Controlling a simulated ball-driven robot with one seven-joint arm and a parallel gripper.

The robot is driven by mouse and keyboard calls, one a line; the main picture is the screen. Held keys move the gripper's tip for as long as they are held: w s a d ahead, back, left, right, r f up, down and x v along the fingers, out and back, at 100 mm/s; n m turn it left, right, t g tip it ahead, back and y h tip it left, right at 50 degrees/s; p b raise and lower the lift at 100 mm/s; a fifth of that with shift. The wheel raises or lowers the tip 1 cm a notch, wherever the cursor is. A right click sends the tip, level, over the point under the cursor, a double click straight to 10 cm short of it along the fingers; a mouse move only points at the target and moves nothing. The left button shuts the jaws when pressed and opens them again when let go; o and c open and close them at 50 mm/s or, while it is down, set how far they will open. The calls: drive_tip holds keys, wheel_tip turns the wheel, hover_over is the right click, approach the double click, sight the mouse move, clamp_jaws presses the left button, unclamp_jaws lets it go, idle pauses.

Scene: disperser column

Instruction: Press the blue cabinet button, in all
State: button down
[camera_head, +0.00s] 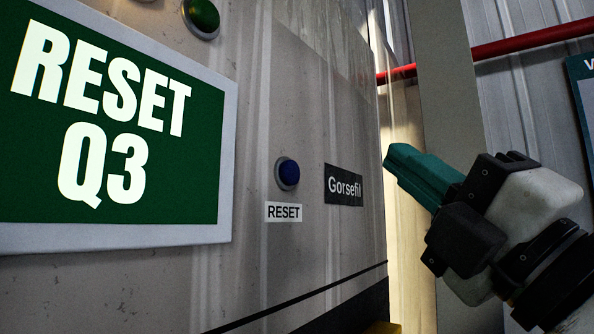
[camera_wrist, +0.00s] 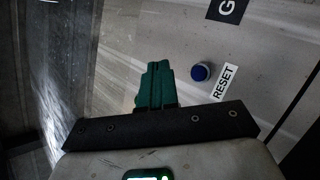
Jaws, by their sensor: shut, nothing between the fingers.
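The blue button (camera_head: 287,173) sits in a dark round collar on the beige cabinet face (camera_head: 300,110), above a small white RESET label (camera_head: 283,212). In the wrist view the blue button (camera_wrist: 201,72) lies to the right of my fingertips, with its RESET label (camera_wrist: 223,83) beside it. My gripper (camera_head: 394,158) has teal fingers, shut and empty. In the head view it is to the right of the button, with its fingers pointing up and left toward the cabinet. The fingers (camera_wrist: 157,68) appear apart from the button. I cannot tell their exact distance from the cabinet face.
A large green RESET Q3 sign (camera_head: 110,125) covers the cabinet's left part. A green button (camera_head: 202,15) is above it. A dark Gorsefil plate (camera_head: 343,185) is right of the blue button. A red pipe (camera_head: 530,40) runs along the wall behind my gripper.

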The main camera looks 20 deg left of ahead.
drive_tip(key=w+a, duration=0.3)
drive_tip(key=a, duration=0.5)
drive_tip(key=shift+p, duration=0.3)
drive_tip(key=shift+a, duration=0.15)
idle(1.7)
drive_tip(key=shift+w+a, duration=0.1)
drive_tip(key=shift+a, duration=0.25)
drive_tip(key=shift+w+a, duration=0.2)
drive_tip(key=shift+a, duration=0.25)
idle(0.8)
idle(0.4)
drive_tip(key=shift+s+d, duration=0.35)
drive_tip(key=shift+d, duration=0.45)
drive_tip(key=shift+s+d, duration=0.3)
drive_tip(key=shift+d, duration=0.5)
drive_tip(key=shift+s+d, duration=0.25)
drive_tip(key=shift+d, duration=0.55)
drive_tip(key=shift+s+d, duration=0.3)
drive_tip(key=shift+d, duration=0.5)
